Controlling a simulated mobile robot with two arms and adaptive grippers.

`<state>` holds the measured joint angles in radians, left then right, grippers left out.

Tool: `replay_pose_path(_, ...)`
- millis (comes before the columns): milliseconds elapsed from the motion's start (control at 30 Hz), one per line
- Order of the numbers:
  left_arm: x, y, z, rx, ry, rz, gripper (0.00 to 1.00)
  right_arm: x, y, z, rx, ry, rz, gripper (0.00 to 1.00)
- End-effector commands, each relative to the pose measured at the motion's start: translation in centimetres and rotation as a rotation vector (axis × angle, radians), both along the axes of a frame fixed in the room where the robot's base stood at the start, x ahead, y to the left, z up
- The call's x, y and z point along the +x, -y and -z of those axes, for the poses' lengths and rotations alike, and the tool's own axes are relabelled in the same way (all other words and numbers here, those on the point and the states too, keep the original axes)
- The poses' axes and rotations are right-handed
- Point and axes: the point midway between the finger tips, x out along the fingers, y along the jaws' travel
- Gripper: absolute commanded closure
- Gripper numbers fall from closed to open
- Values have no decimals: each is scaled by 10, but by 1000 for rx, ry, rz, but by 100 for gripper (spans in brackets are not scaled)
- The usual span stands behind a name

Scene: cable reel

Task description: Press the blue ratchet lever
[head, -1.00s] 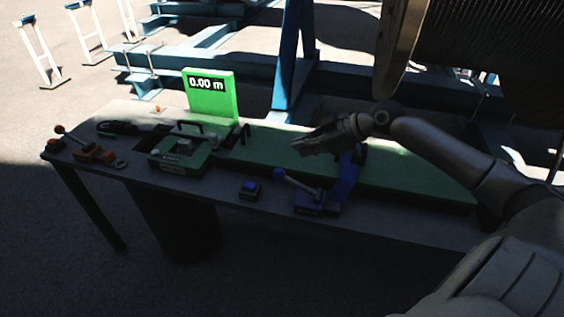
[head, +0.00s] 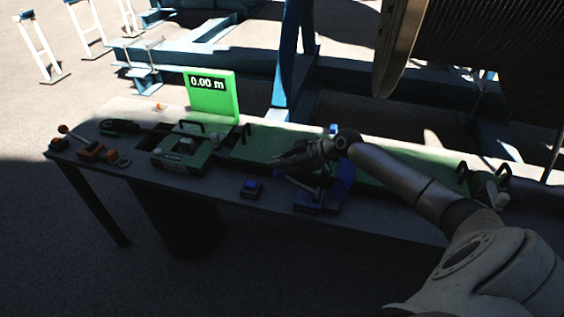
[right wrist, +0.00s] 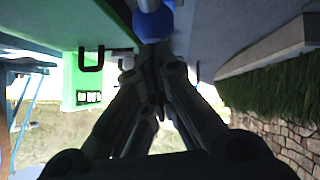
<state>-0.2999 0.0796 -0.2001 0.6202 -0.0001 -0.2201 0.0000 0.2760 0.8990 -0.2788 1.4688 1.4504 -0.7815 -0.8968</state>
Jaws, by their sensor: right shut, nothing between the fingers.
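The blue ratchet lever unit (head: 312,203) sits on the table near its front edge, with a blue upright plate (head: 344,184) at its right. Its lever arm slopes up to the left, partly hidden behind my right gripper in the head view. A blue ball knob (right wrist: 153,24) on a pale rod shows at the top of the right wrist view, just beyond my fingertips. My right gripper (head: 277,162) is shut and empty, close above the lever. I cannot tell whether it touches the knob. My left gripper is not in view.
A small blue button box (head: 251,189) sits left of the lever. Further left are a green device (head: 180,156), orange-handled tools (head: 92,151) and a green sign (head: 211,94) reading 0.00 m. A large cable reel (head: 470,50) stands at upper right.

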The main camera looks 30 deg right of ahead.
Motion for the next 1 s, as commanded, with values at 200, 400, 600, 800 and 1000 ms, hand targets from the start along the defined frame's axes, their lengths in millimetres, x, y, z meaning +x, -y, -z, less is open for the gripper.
replay_pose_path(200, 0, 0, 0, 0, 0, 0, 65, 0, 0, 0, 0, 0, 0, 100)
replay_pose_path(400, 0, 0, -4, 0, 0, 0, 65, 6, -5, 4, -33, -39, -2, 100)
replay_pose_path(600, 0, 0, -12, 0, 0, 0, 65, 19, -16, 23, -131, -157, -2, 100)
replay_pose_path(800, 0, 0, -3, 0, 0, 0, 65, 27, -23, 55, -212, -253, 0, 100)
replay_pose_path(1000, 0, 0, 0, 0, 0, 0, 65, 29, -24, 61, -212, -252, 0, 100)
